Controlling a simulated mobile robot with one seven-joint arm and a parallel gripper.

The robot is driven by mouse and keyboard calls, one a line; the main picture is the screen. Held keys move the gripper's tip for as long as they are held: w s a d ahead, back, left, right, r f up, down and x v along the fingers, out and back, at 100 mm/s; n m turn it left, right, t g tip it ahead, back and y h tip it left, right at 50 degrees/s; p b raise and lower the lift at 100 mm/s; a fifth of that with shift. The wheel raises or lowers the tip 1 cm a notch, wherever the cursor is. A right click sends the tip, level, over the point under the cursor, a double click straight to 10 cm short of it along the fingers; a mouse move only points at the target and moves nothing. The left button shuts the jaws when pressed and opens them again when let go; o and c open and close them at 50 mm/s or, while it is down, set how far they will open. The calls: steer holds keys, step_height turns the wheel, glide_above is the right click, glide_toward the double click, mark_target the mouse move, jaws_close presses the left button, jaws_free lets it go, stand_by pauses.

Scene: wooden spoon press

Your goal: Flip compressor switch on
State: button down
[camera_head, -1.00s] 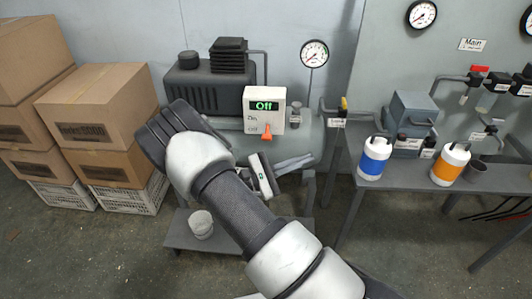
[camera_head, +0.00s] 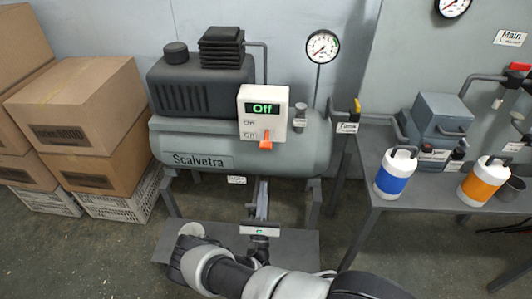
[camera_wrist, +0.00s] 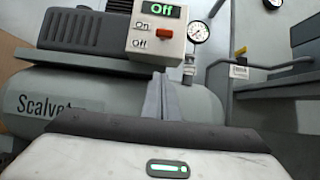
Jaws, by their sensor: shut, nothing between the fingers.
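The compressor (camera_head: 200,158) is a grey tank labelled "Scalvetra" with a dark motor on top. Its white switch box (camera_head: 250,103) has a green display reading "Off" and the labels On and Off. The orange switch lever (camera_head: 265,143) points down, by the Off label, in the head view. My gripper (camera_head: 262,185) is below the switch, in front of the tank, and apart from the lever. Its fingers (camera_wrist: 162,97) are shut together and empty, pointing up toward the box.
A pressure gauge (camera_head: 322,47) stands behind the tank. A pipe with a yellow-handled valve (camera_head: 356,107) is at its right. A table (camera_head: 370,205) with blue and orange-banded bottles stands right. Cardboard boxes (camera_head: 85,105) are stacked left. The space before the switch box is clear.

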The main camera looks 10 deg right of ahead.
mark_target(266, 139)
steer(key=shift+s, duration=0.1)
steer(key=shift+r, duration=0.1)
steer(key=w+d+r, duration=0.2)
steer(key=w+r, duration=0.4)
steer(key=r, duration=0.3)
steer(key=shift+w, duration=0.4)
steer(key=shift+r, duration=0.15)
